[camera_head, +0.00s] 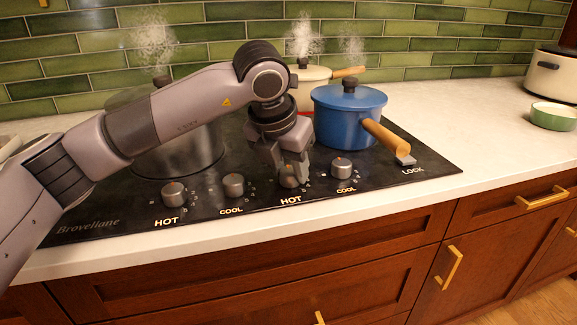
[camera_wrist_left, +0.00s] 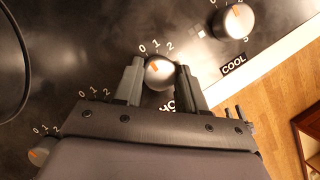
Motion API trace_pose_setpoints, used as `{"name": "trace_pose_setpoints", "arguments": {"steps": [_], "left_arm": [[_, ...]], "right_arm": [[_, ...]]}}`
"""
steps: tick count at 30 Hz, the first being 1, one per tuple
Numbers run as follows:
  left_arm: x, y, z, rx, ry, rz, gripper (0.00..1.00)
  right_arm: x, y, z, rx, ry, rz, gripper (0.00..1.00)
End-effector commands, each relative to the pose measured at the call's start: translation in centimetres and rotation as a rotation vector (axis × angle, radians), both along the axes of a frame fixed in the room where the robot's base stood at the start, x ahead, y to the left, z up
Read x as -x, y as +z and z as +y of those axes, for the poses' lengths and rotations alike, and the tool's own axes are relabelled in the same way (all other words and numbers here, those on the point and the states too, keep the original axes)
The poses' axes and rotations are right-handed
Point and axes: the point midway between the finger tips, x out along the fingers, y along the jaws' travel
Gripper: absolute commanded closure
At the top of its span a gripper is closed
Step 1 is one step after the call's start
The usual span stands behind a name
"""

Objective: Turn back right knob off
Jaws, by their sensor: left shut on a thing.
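The stove's front edge has a row of round metal knobs. My left gripper (camera_head: 290,170) reaches down over the third knob from the left (camera_head: 290,182), above a HOT label. In the left wrist view the gripper (camera_wrist_left: 158,80) has a finger on each side of this knob (camera_wrist_left: 160,72) and is shut on it. The knob carries an orange mark, with 0, 1 and 2 printed around it. The rightmost knob (camera_head: 342,168), labelled COOL, is free; it also shows in the left wrist view (camera_wrist_left: 235,20). Which knob belongs to the back right burner is not readable. My right gripper is out of view.
A blue pot (camera_head: 342,125) with a wooden handle stands right of my gripper, near a LOCK label. A cream pot (camera_head: 312,75) is behind it. A large steel pot (camera_head: 190,155) is partly hidden by my left arm. Steam rises above the pots. The right counter is mostly clear.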

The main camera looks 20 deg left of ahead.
Motion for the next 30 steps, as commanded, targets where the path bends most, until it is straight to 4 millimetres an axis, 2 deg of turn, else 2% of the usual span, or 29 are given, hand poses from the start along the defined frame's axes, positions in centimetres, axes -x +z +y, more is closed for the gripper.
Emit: {"name": "trace_pose_setpoints", "arguments": {"steps": [5, 6, 8, 19, 30], "left_arm": [[0.0, 0.1, 0.0, 0.001, 0.002, -0.001, 0.9], [0.0, 0.1, 0.0, 0.001, 0.002, -0.001, 0.57], [0.0, 0.1, 0.0, 0.002, 0.001, -0.001, 0.37], [0.1, 0.6, 0.0, 0.002, 0.001, -0.003, 0.36], [2.2, 5.7, 0.4, 0.003, 0.0, -0.003, 0.36]], "right_arm": [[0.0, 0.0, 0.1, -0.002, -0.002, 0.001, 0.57], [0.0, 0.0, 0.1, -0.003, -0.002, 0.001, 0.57], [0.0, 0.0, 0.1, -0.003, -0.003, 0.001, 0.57], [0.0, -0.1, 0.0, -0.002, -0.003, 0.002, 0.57], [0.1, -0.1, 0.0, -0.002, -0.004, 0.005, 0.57]]}}
